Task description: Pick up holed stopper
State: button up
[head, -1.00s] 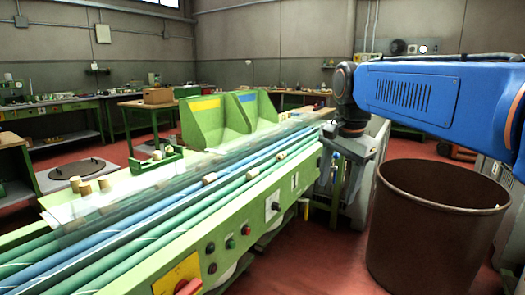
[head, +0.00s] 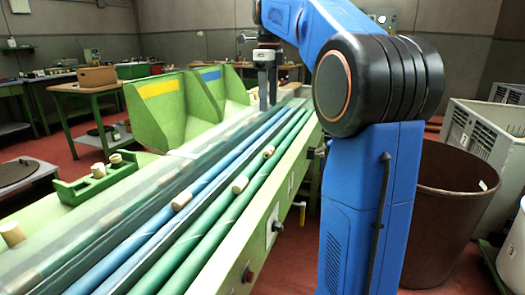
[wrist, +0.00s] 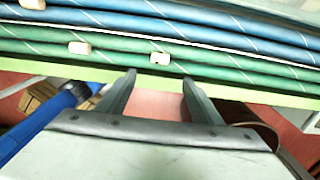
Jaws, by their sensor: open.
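Three pale cork stoppers lie on their sides on the blue and green rollers: a near stopper (head: 181,200), a middle stopper (head: 240,185) and a far stopper (head: 268,151). In the wrist view they also show, one just beyond the fingertips (wrist: 160,57), one left of it (wrist: 79,47) and one at the top left edge (wrist: 33,4). I cannot tell which has a hole. My gripper (head: 268,104) points down above the far part of the roller line, open and empty. Its two fingers (wrist: 158,78) show spread apart in the wrist view, clear of the stoppers.
Several more corks sit left of the rollers, one upright (head: 12,234) and others in a small green holder (head: 98,170). A clear cover runs along the rollers' left side. Green bins (head: 160,105) stand behind. A brown barrel (head: 455,200) and grey crate (head: 478,125) stand right.

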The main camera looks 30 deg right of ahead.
aim_at(269, 148)
notch_tip(269, 148, down, 16)
jog(key=shift+d, duration=0.1)
dwell(0.6)
jog(key=shift+c, duration=0.3)
jog(key=c, duration=1.1)
